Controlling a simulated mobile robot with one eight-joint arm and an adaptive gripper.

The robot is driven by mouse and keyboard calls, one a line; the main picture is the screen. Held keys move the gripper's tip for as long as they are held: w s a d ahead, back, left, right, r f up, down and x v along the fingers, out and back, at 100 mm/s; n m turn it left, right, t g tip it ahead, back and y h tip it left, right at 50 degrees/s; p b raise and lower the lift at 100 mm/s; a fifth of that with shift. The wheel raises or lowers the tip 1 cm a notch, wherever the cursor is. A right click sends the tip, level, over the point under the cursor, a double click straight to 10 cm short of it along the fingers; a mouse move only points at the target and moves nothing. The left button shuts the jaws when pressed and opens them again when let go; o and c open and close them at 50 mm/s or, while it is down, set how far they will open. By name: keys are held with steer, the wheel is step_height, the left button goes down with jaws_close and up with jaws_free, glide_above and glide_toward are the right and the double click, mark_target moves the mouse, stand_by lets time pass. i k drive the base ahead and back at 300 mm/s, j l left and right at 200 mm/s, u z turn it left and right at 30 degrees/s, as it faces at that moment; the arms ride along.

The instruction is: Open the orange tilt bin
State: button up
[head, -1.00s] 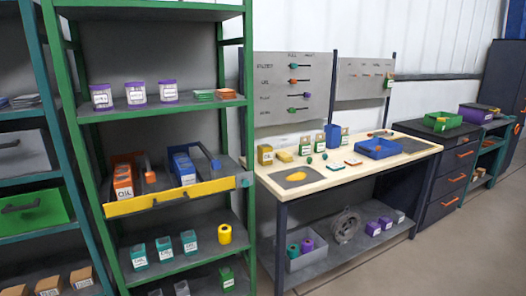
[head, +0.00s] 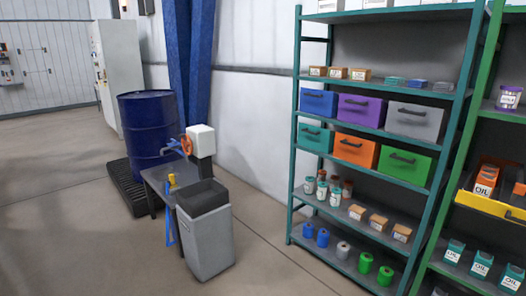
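The orange tilt bin (head: 355,150) sits in the middle of the lower bin row on the teal shelf rack, with a dark handle on its front. It looks closed, its front in line with its neighbours. A teal bin (head: 316,137) is on its left and a green bin (head: 404,165) on its right. Above it is a purple bin (head: 366,113), between a blue bin (head: 318,102) and a grey bin (head: 413,121). My gripper is not in view.
A grey waste bin (head: 206,238) and a small dark table (head: 160,182) stand left of the rack. A blue drum (head: 147,125) is behind them. A green rack (head: 489,130) adjoins on the right. Floor (head: 275,262) before the teal rack is clear.

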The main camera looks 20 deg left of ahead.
mark_target(366, 153)
steer(key=u, duration=0.25)
steer(key=i+l+u, duration=0.1)
steer(key=i+l, duration=0.15)
steer(key=i+l+u, duration=0.1)
steer(key=i+l, duration=0.2)
steer(key=l, duration=0.15)
steer(key=i+l, duration=0.25)
steer(key=i+l+u, duration=0.15)
steer(key=l, duration=0.35)
steer(key=i+l+u, duration=0.1)
steer(key=i+l, duration=0.2)
steer(key=i+l+u, duration=0.1)
steer(key=l, duration=0.4)
steer(key=i+l, duration=0.3)
steer(key=l, duration=0.15)
steer(key=i+l+u, duration=0.15)
steer(key=l, duration=0.25)
steer(key=i, duration=0.05)
